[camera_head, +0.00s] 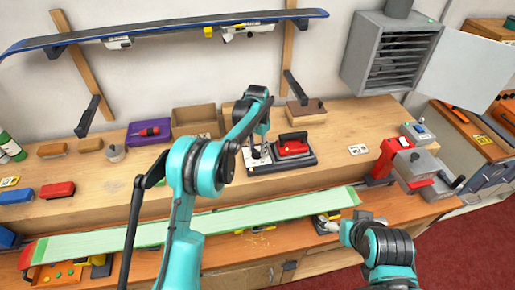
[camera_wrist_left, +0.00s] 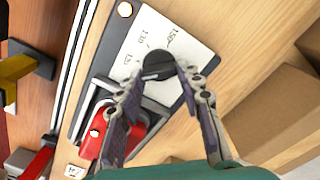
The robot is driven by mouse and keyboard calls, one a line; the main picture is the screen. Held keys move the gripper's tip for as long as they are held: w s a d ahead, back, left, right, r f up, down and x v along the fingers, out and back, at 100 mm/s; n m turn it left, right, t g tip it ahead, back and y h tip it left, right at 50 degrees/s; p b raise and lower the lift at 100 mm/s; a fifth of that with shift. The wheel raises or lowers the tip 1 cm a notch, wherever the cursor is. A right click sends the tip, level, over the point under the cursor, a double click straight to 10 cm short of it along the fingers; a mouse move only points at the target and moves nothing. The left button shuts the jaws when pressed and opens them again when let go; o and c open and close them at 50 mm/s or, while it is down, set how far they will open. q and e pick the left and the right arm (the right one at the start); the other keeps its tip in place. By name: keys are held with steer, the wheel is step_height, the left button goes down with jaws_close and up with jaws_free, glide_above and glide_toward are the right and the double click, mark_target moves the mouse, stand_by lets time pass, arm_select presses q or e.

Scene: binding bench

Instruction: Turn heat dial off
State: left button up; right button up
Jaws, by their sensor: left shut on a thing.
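The heat dial (camera_wrist_left: 157,63) is a round black knob on a white scale plate (camera_wrist_left: 185,45) printed with numbers, in the left wrist view. The plate is part of a dark stand that also holds a red iron (camera_head: 293,144). My left gripper (camera_head: 258,151) reaches down to the left end of this stand, and its fingers (camera_wrist_left: 162,76) are shut on the dial from both sides. In the head view the gripper largely hides the dial. My right gripper (camera_head: 335,222) is low by the right end of the green ski; its fingers are too small to read.
A long green ski (camera_head: 200,226) lies along the bench front, below my left arm. A red and grey device (camera_head: 410,165) is at right. Bench right of the stand is fairly clear.

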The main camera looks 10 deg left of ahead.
arm_select(q)
steer(key=n, duration=0.7)
steer(key=shift+a, duration=0.15)
stand_by(0.4)
steer(key=o, duration=1.2)
steer(key=shift+c, duration=0.2)
step_height(320, 180, up, 12)
